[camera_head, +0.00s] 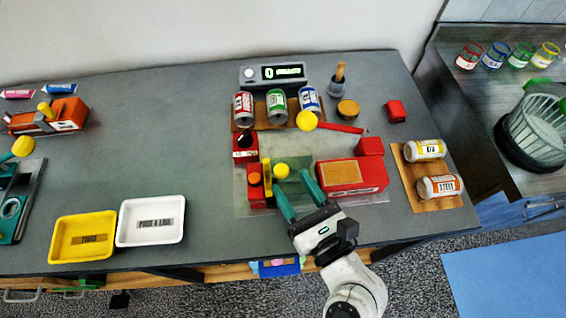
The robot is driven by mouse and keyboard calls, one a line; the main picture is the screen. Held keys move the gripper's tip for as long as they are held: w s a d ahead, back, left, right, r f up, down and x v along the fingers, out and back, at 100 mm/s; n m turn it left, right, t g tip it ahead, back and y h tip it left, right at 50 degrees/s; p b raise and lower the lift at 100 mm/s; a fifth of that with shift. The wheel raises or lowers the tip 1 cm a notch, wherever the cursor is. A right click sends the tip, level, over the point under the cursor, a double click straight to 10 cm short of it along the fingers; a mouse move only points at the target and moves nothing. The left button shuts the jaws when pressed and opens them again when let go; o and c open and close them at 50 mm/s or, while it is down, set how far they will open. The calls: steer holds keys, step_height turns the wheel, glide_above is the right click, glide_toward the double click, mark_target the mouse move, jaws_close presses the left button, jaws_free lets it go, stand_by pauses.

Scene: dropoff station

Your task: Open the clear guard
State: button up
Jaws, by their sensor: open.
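The clear guard (312,150) is hard to make out; it seems to be a pale see-through panel over the middle of a red machine. The machine has a red block (372,183) with a tan top on the right and smaller red blocks on the left. A yellow knob (282,170) sits near the guard; I cannot tell whether it is fixed to it. My gripper (290,180) is open, with its teal fingers pointing away from me. The knob appears at or just beyond the gap between the fingertips; contact cannot be told.
A red lever with a yellow ball (307,120) lies behind the machine. Cans (277,106) stand in a rack behind it. A wooden board (419,199) with two white jars is at right. Yellow (58,256) and white (150,238) trays stand at left. The table between is clear.

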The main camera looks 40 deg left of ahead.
mark_target(282, 169)
steer(key=shift+p+x, duration=0.35)
steer(key=shift+x, duration=2.3)
steer(key=shift+c, duration=0.3)
jaws_close()
